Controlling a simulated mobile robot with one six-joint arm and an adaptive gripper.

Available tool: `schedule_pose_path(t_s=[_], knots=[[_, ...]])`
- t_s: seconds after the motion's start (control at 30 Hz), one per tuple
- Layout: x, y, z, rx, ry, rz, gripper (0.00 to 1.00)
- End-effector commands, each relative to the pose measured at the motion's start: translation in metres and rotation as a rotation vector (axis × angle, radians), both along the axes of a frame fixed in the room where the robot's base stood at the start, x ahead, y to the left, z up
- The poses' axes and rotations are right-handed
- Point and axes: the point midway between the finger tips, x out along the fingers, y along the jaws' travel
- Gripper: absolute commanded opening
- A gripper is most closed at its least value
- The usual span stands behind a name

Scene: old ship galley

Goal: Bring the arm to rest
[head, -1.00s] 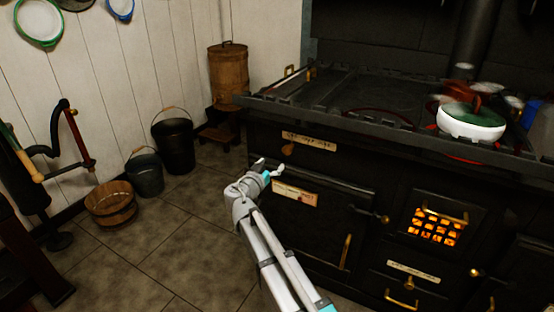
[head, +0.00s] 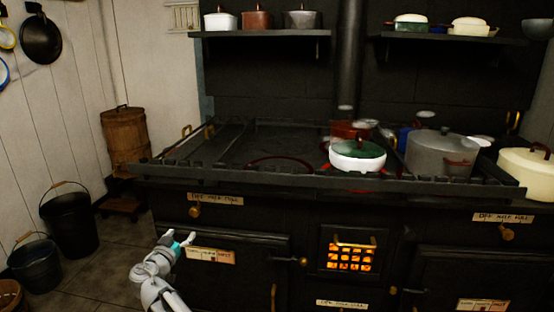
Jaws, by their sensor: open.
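My gripper (head: 181,241) is at the lower left of the head view, in front of the black stove's left door. Its jaws are open and I see nothing between them. My pale arm (head: 160,281) reaches up to it from the bottom edge. The black stove (head: 255,219) fills the middle and right of the view. I cannot tell how small the gap is between my gripper and the stove front.
On the stove top stand a white pot with a green lid (head: 358,161), a large grey pot (head: 428,158) and a cream pot (head: 527,168). A fire glows behind the grate (head: 349,258). Buckets, including a black one (head: 72,222), stand on the floor at left.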

Motion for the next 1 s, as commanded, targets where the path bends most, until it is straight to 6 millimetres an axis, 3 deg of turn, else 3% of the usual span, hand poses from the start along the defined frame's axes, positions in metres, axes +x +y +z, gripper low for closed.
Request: schedule_pose_path(t_s=[0.17,0.5,0.77,1.0], knots=[[0.014,-0.046,-0.013,-0.027,0.071,-0.075,0.85],[0.035,-0.186,-0.059,-0.106,0.360,-0.279,0.85],[0.027,-0.285,-0.096,-0.140,0.624,-0.374,0.85],[0.003,-0.362,-0.127,-0.141,0.876,-0.397,0.85]])
